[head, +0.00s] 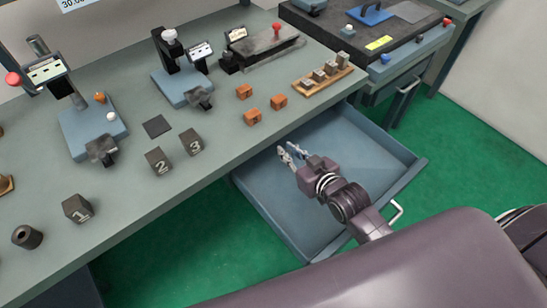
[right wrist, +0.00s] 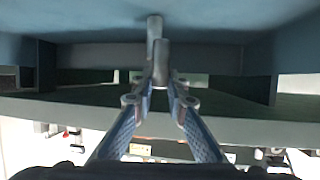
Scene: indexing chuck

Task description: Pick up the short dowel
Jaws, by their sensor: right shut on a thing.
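My right gripper (head: 292,152) reaches into the open drawer (head: 375,152) in the head view, close to the drawer's table-side end. In the right wrist view its fingertips (right wrist: 160,90) are shut on a grey cylindrical dowel (right wrist: 160,62), which sticks out beyond the tips. A second grey cylinder (right wrist: 155,27) shows just behind the held one, partly covered by it. I cannot tell from the frames how the two lengths compare. In the head view the dowels are too small to make out at the fingers. My left gripper is not in view.
The grey-green bench (head: 130,215) overhangs the drawer. On it are numbered dark blocks (head: 158,161), several orange blocks (head: 252,117), a wooden rack (head: 322,75) and blue-based fixtures (head: 92,130). The drawer's side walls (head: 405,187) stand around my right gripper.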

